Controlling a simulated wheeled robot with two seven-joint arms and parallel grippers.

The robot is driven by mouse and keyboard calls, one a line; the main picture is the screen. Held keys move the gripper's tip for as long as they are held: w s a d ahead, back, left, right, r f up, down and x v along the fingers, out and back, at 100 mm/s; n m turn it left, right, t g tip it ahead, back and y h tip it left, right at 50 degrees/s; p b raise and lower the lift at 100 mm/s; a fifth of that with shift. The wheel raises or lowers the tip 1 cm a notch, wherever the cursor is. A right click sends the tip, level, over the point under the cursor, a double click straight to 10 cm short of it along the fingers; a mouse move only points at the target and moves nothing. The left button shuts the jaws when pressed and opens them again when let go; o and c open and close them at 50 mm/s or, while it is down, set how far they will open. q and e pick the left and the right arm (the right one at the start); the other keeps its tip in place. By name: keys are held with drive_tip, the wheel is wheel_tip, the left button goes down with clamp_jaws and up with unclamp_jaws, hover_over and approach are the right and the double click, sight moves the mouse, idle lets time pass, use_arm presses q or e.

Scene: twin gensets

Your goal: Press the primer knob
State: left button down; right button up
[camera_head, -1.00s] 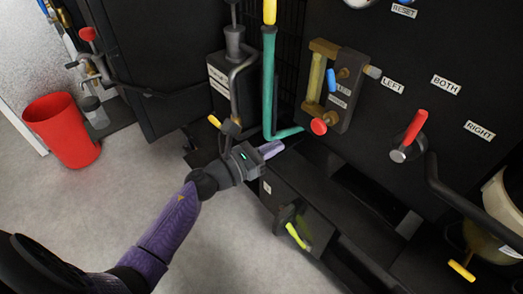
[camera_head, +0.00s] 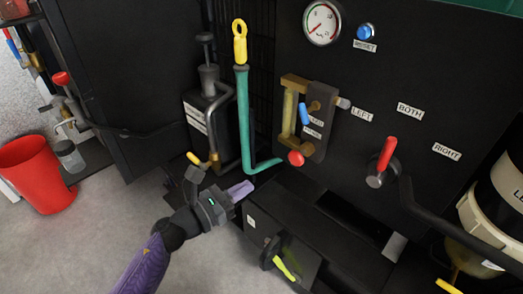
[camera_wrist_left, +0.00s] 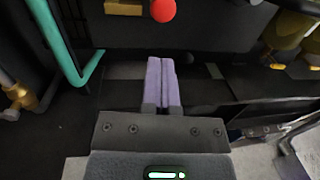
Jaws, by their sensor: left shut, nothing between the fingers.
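Two knobs stand out, and I cannot tell from the labels which is the primer knob. A round red knob (camera_head: 296,158) sits low on the sight-glass bracket; it also shows at the top of the left wrist view (camera_wrist_left: 163,10). A dark pump-like cylinder with a knobbed rod (camera_head: 206,38) stands left of the teal lever (camera_head: 242,110); its label is too small to read. My left gripper (camera_head: 246,188) is shut and empty, below and left of the red knob, apart from it. Its lilac fingers (camera_wrist_left: 162,72) lie together in the wrist view. My right gripper is not in view.
A red-handled selector (camera_head: 387,153) sits on the panel among LEFT, BOTH and RIGHT labels. A gauge (camera_head: 321,23) and blue reset button (camera_head: 367,32) are above. A yellow-green handle (camera_head: 284,269) is low in front. A red bucket (camera_head: 37,175) stands left on open floor.

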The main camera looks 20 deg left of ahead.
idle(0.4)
use_arm(q)
drive_tip(key=s+d+n+t+y+b, duration=0.1)
drive_tip(key=s+y, duration=0.1)
drive_tip(key=s+d+n+y+b, duration=0.1)
drive_tip(key=d+n+y, duration=0.1)
drive_tip(key=shift+s+d+t+y+b, duration=0.3)
drive_tip(key=shift+s+t+b, duration=0.1)
drive_tip(key=b, duration=0.1)
approach(294, 161)
drive_tip(key=x, duration=0.6)
drive_tip(key=shift+w, duration=0.3)
drive_tip(key=shift+w+d, duration=0.15)
drive_tip(key=shift+w, duration=0.25)
